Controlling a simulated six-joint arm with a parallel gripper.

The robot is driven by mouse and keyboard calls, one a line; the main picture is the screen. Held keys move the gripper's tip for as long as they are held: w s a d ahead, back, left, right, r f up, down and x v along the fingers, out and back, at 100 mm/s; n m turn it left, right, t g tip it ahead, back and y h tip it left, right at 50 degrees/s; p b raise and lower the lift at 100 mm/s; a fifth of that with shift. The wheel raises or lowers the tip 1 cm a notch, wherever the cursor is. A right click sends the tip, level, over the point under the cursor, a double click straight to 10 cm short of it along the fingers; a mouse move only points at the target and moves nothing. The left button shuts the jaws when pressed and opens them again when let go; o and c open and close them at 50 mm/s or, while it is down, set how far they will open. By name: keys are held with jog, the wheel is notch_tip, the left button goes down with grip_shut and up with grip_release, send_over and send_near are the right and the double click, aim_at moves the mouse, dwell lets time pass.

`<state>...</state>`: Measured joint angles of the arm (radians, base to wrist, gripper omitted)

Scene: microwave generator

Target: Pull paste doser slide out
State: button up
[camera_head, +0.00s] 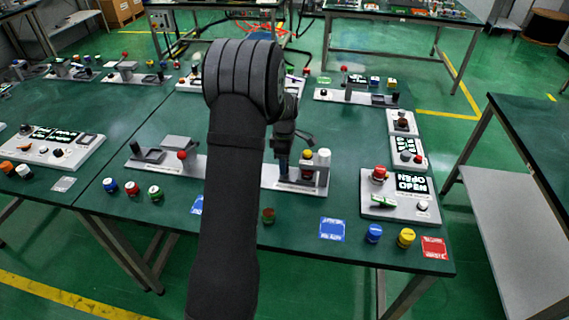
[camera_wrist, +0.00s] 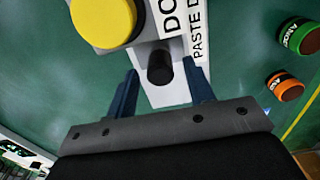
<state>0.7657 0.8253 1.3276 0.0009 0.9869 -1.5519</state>
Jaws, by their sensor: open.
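The paste doser (camera_head: 315,172) is a grey block on a white base plate near the table's front edge, right of my arm in the head view. In the wrist view its large yellow cap (camera_wrist: 103,20) is at top left, and the white plate (camera_wrist: 170,96) carries partly cut-off "PASTE D" lettering. A short black knob (camera_wrist: 160,68) juts from the grey block. My gripper (camera_wrist: 160,75) is open, its two blue fingers on either side of the knob, with visible gaps. In the head view my arm hides part of the plate and my gripper (camera_head: 284,165) is small.
In the head view, a panel with a screen (camera_head: 411,183) stands right of the doser, and a module with a red ball (camera_head: 182,155) stands left.

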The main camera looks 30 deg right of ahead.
jog(key=shift+f, duration=0.6)
grip_shut()
jog(key=w+a, duration=0.6)
jog(key=shift+w+a, duration=0.35)
jog(key=shift+c, duration=0.5)
grip_release()
jog(key=shift+w+a, duration=0.1)
jog(key=shift+o, duration=0.5)
